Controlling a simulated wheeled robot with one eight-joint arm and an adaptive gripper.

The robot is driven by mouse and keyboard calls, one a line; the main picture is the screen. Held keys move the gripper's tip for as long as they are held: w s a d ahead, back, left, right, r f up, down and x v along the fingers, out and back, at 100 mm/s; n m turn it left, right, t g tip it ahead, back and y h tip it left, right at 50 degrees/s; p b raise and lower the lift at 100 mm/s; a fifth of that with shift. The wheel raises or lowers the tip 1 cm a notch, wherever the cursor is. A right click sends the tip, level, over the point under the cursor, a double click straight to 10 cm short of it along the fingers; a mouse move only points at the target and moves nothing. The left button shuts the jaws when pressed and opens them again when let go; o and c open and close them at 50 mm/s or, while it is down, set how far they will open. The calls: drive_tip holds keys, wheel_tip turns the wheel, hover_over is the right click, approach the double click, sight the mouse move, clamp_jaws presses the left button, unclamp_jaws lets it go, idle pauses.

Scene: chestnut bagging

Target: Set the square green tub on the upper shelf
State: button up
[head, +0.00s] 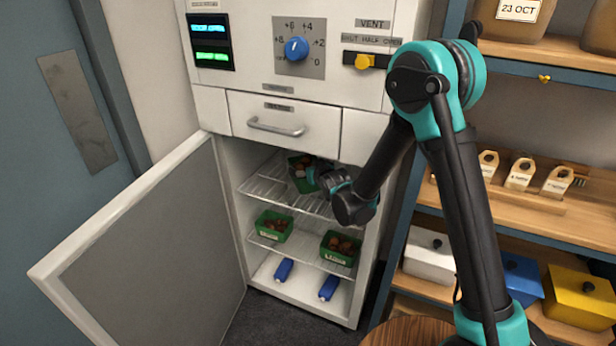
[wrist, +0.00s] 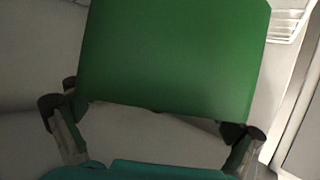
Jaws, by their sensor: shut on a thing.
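A green tub (head: 294,178) with brown contents is inside the open cabinet, at the upper wire shelf (head: 262,188). My gripper (head: 318,174) reaches in from the right and is shut on this tub. In the wrist view the tub's plain green face (wrist: 175,55) fills the upper middle, between the two fingers of my gripper (wrist: 150,115). The tub looks roughly level in the head view. I cannot tell whether its base touches the shelf wires. My gripper and wrist hide part of its right side.
Two more green tubs of chestnuts, left (head: 272,236) and right (head: 329,257), stand on the lower wire shelf (head: 300,249). Two blue objects (head: 284,270) lie on the cabinet floor. The cabinet door (head: 150,250) hangs open at left. A drawer (head: 280,120) is above the opening.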

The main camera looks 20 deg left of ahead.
drive_tip(key=shift+f, duration=1.85)
drive_tip(key=shift+w+f, duration=0.15)
drive_tip(key=shift+f, duration=0.1)
drive_tip(key=shift+f, duration=0.1)
drive_tip(key=o, duration=1.4)
